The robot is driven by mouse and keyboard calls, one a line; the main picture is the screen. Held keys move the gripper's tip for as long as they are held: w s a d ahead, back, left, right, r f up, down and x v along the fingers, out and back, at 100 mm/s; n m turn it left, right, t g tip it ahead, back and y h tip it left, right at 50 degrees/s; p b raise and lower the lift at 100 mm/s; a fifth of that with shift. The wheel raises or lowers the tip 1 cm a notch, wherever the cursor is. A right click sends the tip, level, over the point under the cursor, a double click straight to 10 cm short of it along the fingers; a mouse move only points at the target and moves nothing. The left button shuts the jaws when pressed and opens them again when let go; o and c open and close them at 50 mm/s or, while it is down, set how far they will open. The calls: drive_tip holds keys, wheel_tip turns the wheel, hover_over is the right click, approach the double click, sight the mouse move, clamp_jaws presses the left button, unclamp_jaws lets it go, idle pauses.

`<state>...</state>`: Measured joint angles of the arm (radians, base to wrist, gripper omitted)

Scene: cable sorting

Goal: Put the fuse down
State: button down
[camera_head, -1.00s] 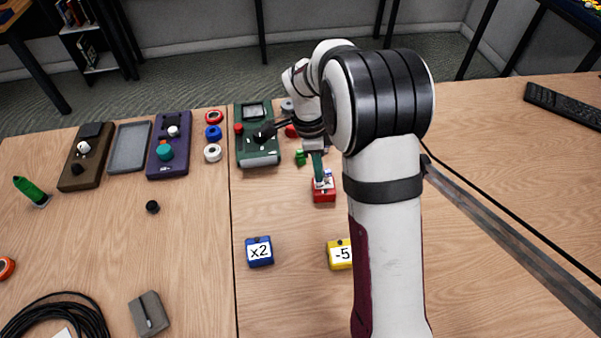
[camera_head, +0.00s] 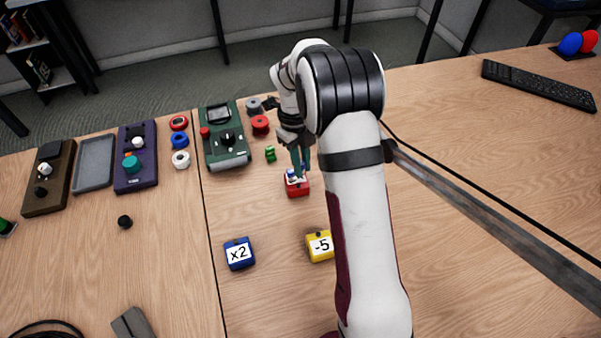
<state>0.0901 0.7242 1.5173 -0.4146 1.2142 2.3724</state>
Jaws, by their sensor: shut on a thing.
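My gripper (camera_head: 298,172) points down with its teal fingers at the top of a red block (camera_head: 297,188) that has a white and blue label. The fingers are shut on this block, which I take to be the fuse. The block appears upright at about table level, but I cannot tell whether its underside touches the wood. My arm hides the area just to its right, and the fingers cover part of its label.
A blue "x2" block (camera_head: 239,254) and a yellow "-5" block (camera_head: 319,247) lie nearer on the table. A green device (camera_head: 225,152), a small green piece (camera_head: 270,153) and a red round piece (camera_head: 260,124) are behind. Bare wood lies left of the red block.

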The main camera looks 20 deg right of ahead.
wheel_tip(320, 180, down, 4)
drive_tip(key=shift+a+f, duration=0.1)
drive_tip(key=c, duration=0.8)
unclamp_jaws()
